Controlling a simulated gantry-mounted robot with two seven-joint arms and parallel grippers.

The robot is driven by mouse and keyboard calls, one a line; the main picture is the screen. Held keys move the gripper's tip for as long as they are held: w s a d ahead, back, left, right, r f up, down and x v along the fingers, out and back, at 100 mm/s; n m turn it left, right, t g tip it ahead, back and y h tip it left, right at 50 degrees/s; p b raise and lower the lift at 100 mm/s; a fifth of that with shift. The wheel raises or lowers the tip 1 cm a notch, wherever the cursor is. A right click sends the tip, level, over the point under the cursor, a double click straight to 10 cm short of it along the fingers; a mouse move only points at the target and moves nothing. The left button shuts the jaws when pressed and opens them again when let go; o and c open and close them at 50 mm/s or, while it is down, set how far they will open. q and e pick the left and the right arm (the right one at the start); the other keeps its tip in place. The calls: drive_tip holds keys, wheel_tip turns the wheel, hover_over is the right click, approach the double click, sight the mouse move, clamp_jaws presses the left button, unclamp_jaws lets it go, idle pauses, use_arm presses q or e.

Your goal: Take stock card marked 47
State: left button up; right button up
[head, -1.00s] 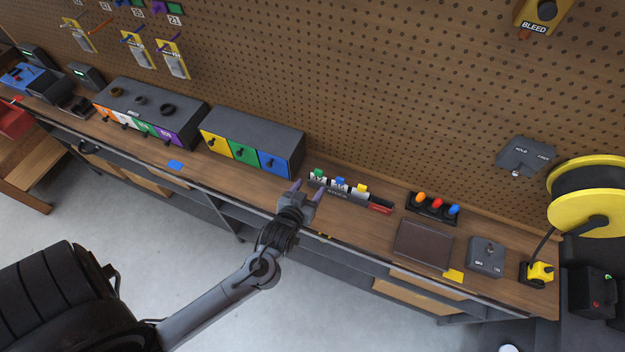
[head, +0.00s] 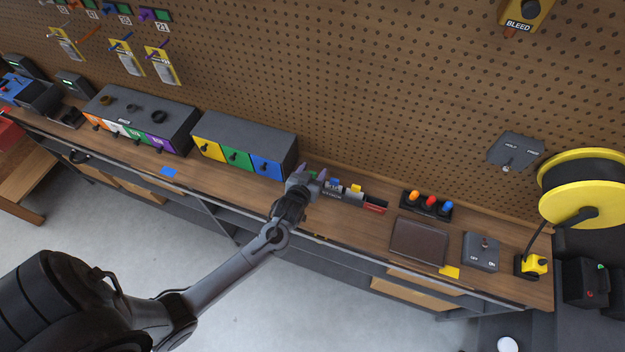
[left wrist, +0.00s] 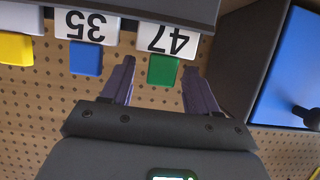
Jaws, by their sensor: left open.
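The stock card marked 47 (left wrist: 167,40) is white with a green tab (left wrist: 163,70) and shows upside down in the left wrist view. It stands in a dark card holder (left wrist: 150,10) beside the card marked 35 (left wrist: 86,27), which has a blue tab. My left gripper (left wrist: 160,75) is open, with its two purple fingers on either side of the green tab and nothing seen gripped. In the head view my left gripper (head: 309,174) is over the left end of the holder and hides the green tab. My right gripper is not in view.
The box with yellow, green and blue drawers (head: 243,145) stands close to the left of my left gripper. A red piece (head: 375,207) lies at the holder's right end. A brown pad (head: 419,242) and a rack of coloured knobs (head: 427,205) are farther right. The pegboard rises behind.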

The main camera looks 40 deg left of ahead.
use_arm(q)
drive_tip(key=shift+c, duration=0.4)
clamp_jaws()
